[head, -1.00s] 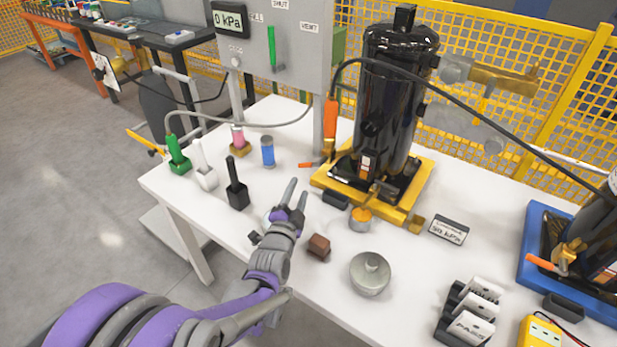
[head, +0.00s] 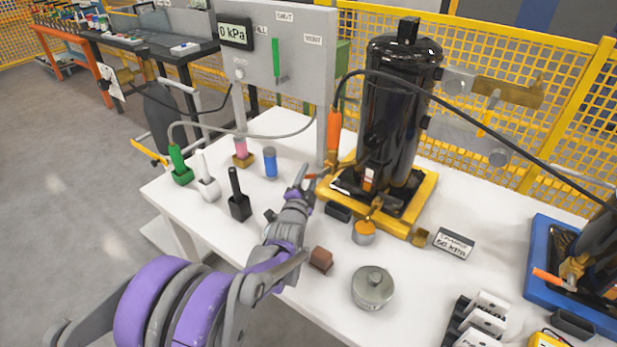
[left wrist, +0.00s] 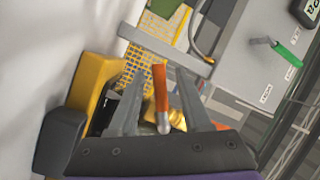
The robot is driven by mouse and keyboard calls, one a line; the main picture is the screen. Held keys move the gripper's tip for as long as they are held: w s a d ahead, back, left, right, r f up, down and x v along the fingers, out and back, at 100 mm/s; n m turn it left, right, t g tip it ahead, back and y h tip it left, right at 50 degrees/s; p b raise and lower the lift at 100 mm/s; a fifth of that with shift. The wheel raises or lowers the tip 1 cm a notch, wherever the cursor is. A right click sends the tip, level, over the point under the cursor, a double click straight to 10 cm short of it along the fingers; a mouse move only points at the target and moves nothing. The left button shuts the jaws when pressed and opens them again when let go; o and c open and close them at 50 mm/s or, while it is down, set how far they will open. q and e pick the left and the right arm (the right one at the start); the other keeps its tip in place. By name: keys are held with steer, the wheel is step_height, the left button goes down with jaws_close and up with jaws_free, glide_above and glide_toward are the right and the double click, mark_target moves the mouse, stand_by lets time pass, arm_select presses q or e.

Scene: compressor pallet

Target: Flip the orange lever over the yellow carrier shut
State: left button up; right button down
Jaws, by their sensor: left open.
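The yellow carrier (head: 415,210) is on the white table under the tall black compressor (head: 395,110). Its orange lever (head: 313,177) sticks out low at its left corner, partly hidden by my fingers. My left gripper (head: 304,178) is open beside that corner. In the left wrist view the orange lever (left wrist: 160,85), with a silver end, stands between the two open fingers (left wrist: 158,60), with a brass piece (left wrist: 176,118) behind it. Whether a finger touches the lever cannot be told. The carrier's yellow side (left wrist: 92,82) is left of the fingers. My right gripper is not in view.
A black block (head: 338,213), an orange-topped cup (head: 364,231), a brown block (head: 321,260) and a metal pot (head: 373,288) stand nearby. A blue carrier (head: 540,232) is at right.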

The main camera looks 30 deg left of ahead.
arm_select(q)
steer(key=shift+c, duration=0.2)
jaws_close()
stand_by(1.1)
